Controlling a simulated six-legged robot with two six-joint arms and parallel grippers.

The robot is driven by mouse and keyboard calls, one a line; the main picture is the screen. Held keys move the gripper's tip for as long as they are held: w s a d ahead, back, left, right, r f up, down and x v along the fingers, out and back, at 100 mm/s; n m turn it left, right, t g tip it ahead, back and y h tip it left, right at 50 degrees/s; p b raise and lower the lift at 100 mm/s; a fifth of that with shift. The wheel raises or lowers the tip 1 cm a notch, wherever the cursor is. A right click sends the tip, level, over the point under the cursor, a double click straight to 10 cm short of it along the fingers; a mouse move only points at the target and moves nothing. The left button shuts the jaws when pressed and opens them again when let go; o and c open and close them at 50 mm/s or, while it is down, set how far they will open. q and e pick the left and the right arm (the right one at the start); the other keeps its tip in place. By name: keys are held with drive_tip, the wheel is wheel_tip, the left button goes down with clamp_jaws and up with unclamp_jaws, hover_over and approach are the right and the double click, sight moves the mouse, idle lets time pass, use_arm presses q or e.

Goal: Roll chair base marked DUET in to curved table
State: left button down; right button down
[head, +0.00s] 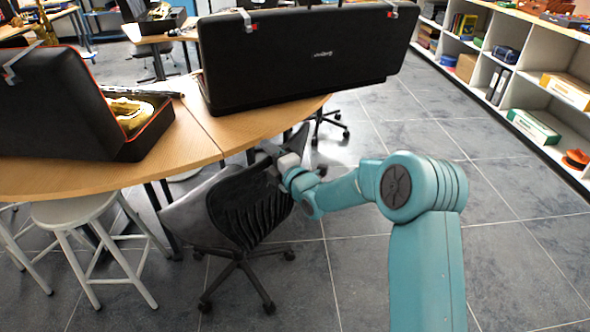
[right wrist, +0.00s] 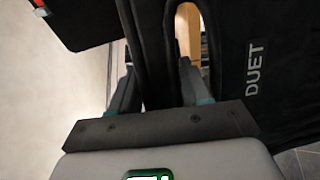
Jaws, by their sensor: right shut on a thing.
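The office chair has a black ribbed back (head: 245,205), a grey seat (head: 192,212) and a dark wheeled base (head: 240,270). It stands at the near edge of the curved wooden table (head: 205,150), seat side toward the table. In the right wrist view, white DUET lettering shows on a black part of the chair (right wrist: 257,68). My right gripper (head: 280,162) is shut on the upper chair back. Its two fingers (right wrist: 155,92) show on either side of a black strip in the wrist view. My left gripper is not in view.
Open black instrument cases (head: 300,60) stand on the table, one at left with a brass instrument (head: 130,115). White stools (head: 85,215) stand left of the chair. Another wheeled chair base (head: 328,125) is behind. Shelves (head: 535,70) line the right; grey floor (head: 510,230) is clear.

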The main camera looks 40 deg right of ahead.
drive_tip(key=shift+w+a+f, duration=0.25)
drive_tip(key=shift+w+f, duration=0.05)
drive_tip(key=shift+w, duration=0.4)
drive_tip(key=c, duration=0.9)
unclamp_jaws()
drive_tip(key=o, duration=0.4)
drive_tip(key=shift+s+r, duration=0.1)
drive_tip(key=shift+r, duration=0.05)
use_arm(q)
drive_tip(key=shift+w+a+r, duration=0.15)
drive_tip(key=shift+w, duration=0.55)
use_arm(e)
drive_tip(key=shift+d, duration=0.1)
drive_tip(key=shift+r, duration=0.1)
